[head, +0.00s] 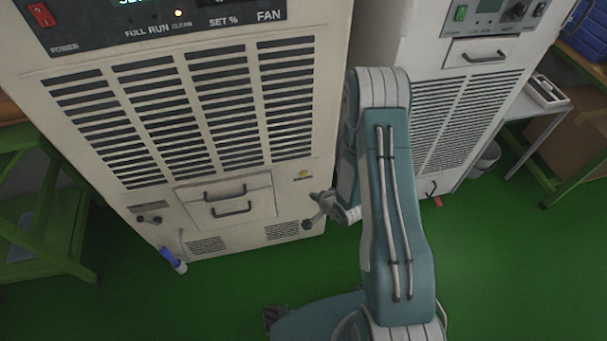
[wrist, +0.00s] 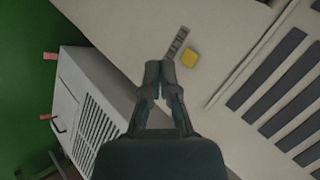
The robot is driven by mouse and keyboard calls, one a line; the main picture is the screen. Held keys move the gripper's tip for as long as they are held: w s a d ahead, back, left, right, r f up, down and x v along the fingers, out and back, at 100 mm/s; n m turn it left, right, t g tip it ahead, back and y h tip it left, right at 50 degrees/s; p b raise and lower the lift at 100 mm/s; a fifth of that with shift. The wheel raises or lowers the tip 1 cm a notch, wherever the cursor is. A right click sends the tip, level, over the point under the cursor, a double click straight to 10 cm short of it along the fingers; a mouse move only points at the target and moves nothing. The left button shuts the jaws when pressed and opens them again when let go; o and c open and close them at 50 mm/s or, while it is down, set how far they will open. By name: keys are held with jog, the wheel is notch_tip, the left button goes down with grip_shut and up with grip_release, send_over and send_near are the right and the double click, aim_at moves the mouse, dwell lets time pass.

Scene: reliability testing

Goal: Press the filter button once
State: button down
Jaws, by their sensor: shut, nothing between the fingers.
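The filter button is a small yellow-orange button (head: 303,173) low on the right of the near cream machine's front, with a small label under it. In the wrist view the yellow button (wrist: 190,58) sits just up and right of my fingertips, beside a strip of dark characters. My gripper (head: 316,212) is in front of the machine's lower right side, below the button in the head view. In the wrist view my gripper (wrist: 159,68) is shut with its fingertips together and nothing between them. The fingertips appear apart from the button; the depth of the gap is unclear.
The near cream machine (head: 327,100) has vent slats and a drawer (head: 225,201) left of the button. A second cream machine (head: 395,50) stands to the right. A green bench (head: 70,262) is at left. Green floor (head: 490,260) is open at front right.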

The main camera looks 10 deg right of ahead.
aim_at(301, 177)
jog(key=shift+s+a+f+m, duration=0.2)
jog(key=shift+s+f, duration=0.1)
jog(key=shift+f, duration=0.25)
jog(key=shift+s+a+f+m, duration=0.1)
jog(key=shift+s+f+m, duration=0.15)
jog(key=shift+f, duration=0.3)
jog(key=shift+w, duration=4.35)
jog(key=shift+w, duration=0.1)
jog(key=shift+w+r, duration=0.1)
jog(key=shift+w, duration=0.2)
jog(key=shift+w, duration=0.35)
jog(key=shift+s, duration=0.75)
